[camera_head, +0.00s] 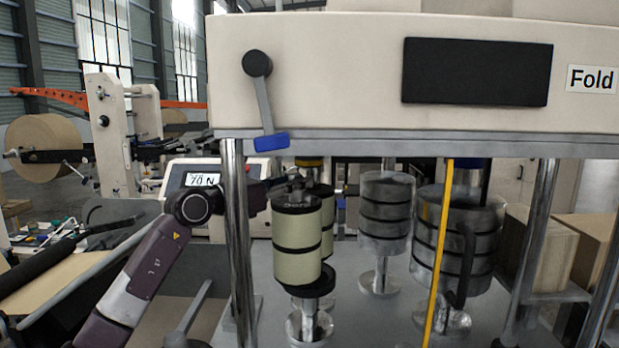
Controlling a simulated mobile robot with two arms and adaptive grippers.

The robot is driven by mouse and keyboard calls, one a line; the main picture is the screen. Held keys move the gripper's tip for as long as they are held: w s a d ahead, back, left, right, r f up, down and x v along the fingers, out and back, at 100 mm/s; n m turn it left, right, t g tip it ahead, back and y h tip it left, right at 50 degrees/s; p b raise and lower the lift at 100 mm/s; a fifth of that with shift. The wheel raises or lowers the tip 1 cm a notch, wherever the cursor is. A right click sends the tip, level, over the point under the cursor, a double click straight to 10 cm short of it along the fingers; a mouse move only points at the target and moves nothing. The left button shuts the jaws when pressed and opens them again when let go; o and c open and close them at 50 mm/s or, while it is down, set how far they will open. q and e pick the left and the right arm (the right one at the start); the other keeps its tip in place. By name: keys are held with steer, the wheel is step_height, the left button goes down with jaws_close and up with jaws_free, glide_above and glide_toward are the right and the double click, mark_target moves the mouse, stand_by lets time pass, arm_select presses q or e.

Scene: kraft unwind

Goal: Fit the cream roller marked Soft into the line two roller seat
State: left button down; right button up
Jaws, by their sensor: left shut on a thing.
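A cream roller with black bands (297,246) stands upright under the machine head, left of centre. My left gripper (292,190) is at its top end, shut on it, with the arm reaching in from the left behind a steel post. The roller's lower end is over a dark cup on a metal post (309,324); I cannot tell whether it touches. No Soft mark can be read on it. A second cream roller (327,222) is partly hidden behind it. My right gripper is not in view.
Two grey banded rollers (385,215) (483,245) stand to the right on metal bases. A steel post (237,240) is close left of the held roller. The machine head marked Fold (330,80) hangs low above. Cardboard boxes (545,250) are at right.

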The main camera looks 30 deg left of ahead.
mark_target(309, 197)
arm_select(q)
steer(key=shift+w+d+r+p, duration=0.2)
steer(key=shift+w+r+p, duration=0.25)
steer(key=shift+w, duration=0.15)
steer(key=p+x, duration=0.1)
steer(key=x, duration=0.1)
steer(key=shift+w+d, duration=0.15)
steer(key=shift+w, duration=0.15)
steer(key=shift+w+f, duration=0.15)
steer(key=shift+f, duration=0.1)
steer(key=shift+f+p, duration=0.35)
steer(key=shift+f, duration=0.25)
steer(key=c, duration=1.8)
jaws_free()
steer(key=shift+d+f, duration=0.1)
steer(key=shift+f, duration=0.2)
steer(key=shift+o, duration=0.9)
